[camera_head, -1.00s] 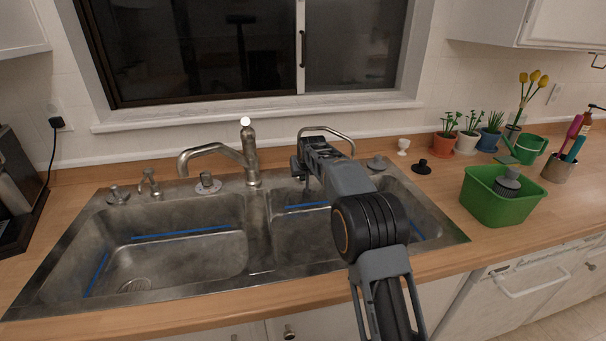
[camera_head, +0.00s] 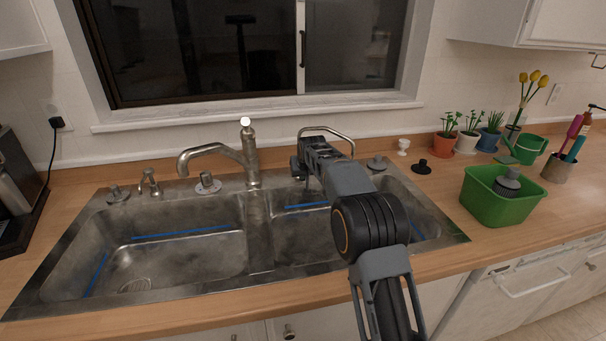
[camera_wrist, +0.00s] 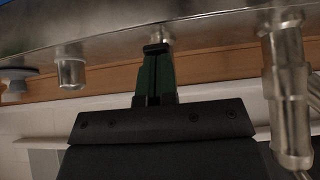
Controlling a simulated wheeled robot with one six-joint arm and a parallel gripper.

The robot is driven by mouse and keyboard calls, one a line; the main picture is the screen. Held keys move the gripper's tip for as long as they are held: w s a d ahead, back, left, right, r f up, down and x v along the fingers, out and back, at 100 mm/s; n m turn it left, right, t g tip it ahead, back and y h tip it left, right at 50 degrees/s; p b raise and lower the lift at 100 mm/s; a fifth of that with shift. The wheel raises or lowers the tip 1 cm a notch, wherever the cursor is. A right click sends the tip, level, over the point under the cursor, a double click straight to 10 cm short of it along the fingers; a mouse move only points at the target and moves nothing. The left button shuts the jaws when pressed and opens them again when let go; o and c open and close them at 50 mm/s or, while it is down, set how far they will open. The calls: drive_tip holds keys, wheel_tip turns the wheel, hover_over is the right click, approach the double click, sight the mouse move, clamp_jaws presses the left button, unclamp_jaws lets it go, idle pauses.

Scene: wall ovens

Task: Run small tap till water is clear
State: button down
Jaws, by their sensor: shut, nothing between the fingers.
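A small tap (camera_head: 328,133) with a thin, curved metal spout stands behind the right basin in the head view. Its base is hidden behind my arm, and no water stream is visible. My gripper (camera_wrist: 157,50) is shut and empty, with its dark green fingers together in the wrist view. In the head view, my wrist is near the small tap and above the right basin's back edge, with the fingertips hard to make out. Metal fittings show on both sides of the fingers in the wrist view. I cannot tell whether the fingers touch anything.
A larger faucet (camera_head: 248,155) stands between the basins of the metal sink (camera_head: 258,235). A knob (camera_head: 377,163) and black stopper (camera_head: 421,167) are right of my arm. A green tub (camera_head: 491,205) with a brush and several potted plants occupy the right counter.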

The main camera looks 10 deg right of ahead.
drive_tip(key=shift+r, duration=0.15)
drive_tip(key=shift+r+p, duration=0.7)
drive_tip(key=shift+p, duration=0.05)
drive_tip(key=s+r+p, duration=0.1)
drive_tip(key=s+r, duration=0.1)
drive_tip(key=r, duration=0.4)
drive_tip(key=s+r+p, duration=0.1)
drive_tip(key=s+r, duration=0.1)
drive_tip(key=r, duration=0.5)
drive_tip(key=shift+s+d, duration=0.15)
drive_tip(key=shift+s, duration=0.15)
